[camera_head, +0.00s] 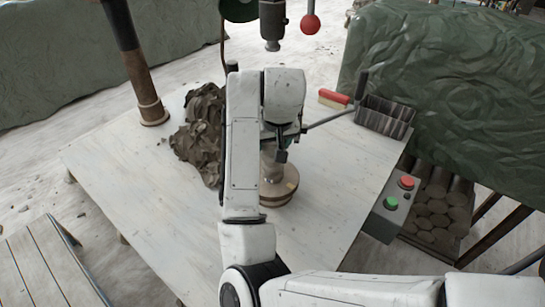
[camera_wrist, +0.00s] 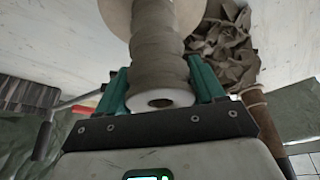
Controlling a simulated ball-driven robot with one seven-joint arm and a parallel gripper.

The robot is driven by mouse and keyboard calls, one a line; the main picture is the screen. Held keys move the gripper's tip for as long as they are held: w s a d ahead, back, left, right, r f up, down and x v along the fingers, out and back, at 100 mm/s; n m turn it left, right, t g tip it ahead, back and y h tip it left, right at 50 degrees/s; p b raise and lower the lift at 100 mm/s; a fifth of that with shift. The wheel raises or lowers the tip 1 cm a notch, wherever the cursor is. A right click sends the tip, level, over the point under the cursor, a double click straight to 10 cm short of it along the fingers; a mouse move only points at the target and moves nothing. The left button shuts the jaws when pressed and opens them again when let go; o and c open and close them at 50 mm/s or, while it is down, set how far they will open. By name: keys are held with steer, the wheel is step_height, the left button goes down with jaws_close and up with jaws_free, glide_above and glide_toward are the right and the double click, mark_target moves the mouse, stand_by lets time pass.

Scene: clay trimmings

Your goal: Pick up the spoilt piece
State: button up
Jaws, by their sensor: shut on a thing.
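The spoilt piece looks to be the grey-brown, ribbed clay piece in the wrist view (camera_wrist: 158,55), with a pale ring and a hole at its near end. In the head view its lower part (camera_head: 270,170) shows below my gripper, over a round tan wheel disc (camera_head: 278,194). My gripper's green fingers (camera_wrist: 160,85) stand on either side of the piece near its holed end and are shut on it. In the head view my arm hides most of the gripper and the upper part of the piece. I cannot tell whether its base touches the disc.
A heap of grey clay trimmings (camera_head: 192,143) lies on the pale table (camera_head: 130,185), left of the arm. A brown-footed post (camera_head: 151,110) stands behind it. A red brush (camera_head: 333,98), a grey slotted holder (camera_head: 384,117) and a button box (camera_head: 392,206) are at the right.

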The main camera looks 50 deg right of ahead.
steer(key=c, duration=0.6)
steer(key=shift+r, duration=0.1)
steer(key=shift+r, duration=0.1)
